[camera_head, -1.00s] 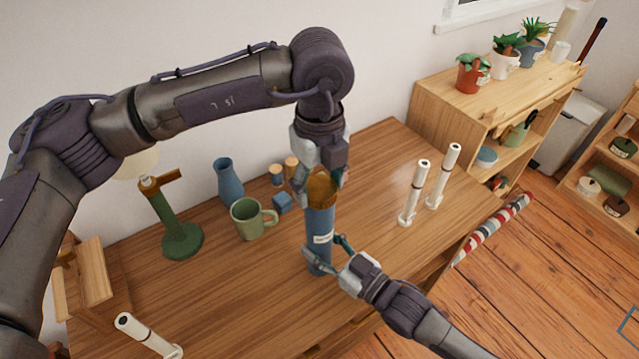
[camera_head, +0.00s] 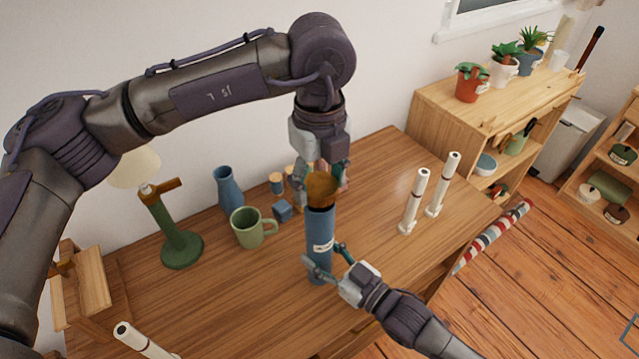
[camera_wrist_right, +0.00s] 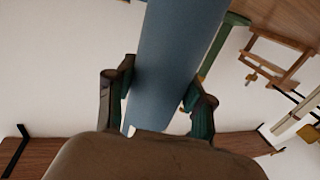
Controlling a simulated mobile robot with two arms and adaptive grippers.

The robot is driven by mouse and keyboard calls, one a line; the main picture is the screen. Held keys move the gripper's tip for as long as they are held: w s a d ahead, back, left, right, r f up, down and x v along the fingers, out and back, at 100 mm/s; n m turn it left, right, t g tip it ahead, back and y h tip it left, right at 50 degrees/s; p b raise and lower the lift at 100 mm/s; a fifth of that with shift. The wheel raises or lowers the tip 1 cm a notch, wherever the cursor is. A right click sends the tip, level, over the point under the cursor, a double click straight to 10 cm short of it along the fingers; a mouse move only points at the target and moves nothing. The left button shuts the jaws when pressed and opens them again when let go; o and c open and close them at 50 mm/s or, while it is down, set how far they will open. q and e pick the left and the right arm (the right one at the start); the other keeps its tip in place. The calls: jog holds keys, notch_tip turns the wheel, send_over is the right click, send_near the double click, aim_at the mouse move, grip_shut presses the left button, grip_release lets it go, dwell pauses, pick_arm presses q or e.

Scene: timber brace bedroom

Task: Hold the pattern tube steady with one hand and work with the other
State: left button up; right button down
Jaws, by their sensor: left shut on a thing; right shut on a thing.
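The pattern tube (camera_head: 320,226) is a blue cylinder with a white label, standing about upright at the middle of the desk (camera_head: 230,315). A brown-orange cap (camera_head: 322,190) is at its top, with a dark band between cap and blue body. My left gripper (camera_head: 320,184) comes down from above and is shut on the cap; its far finger is partly hidden. My right gripper (camera_head: 323,256) is shut on the tube's lower body from the front right. In the right wrist view the blue tube (camera_wrist_right: 175,50) runs between my right gripper's two fingers (camera_wrist_right: 160,98).
A green lamp (camera_head: 176,232) is farther left. Two white posts (camera_head: 413,200) (camera_head: 441,185) stand to the right. Bare desk lies between them and the tube.

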pick_arm(q)
jog(key=shift+r, duration=1.45)
pick_arm(e)
jog(key=shift+c, duration=1.7)
grip_release()
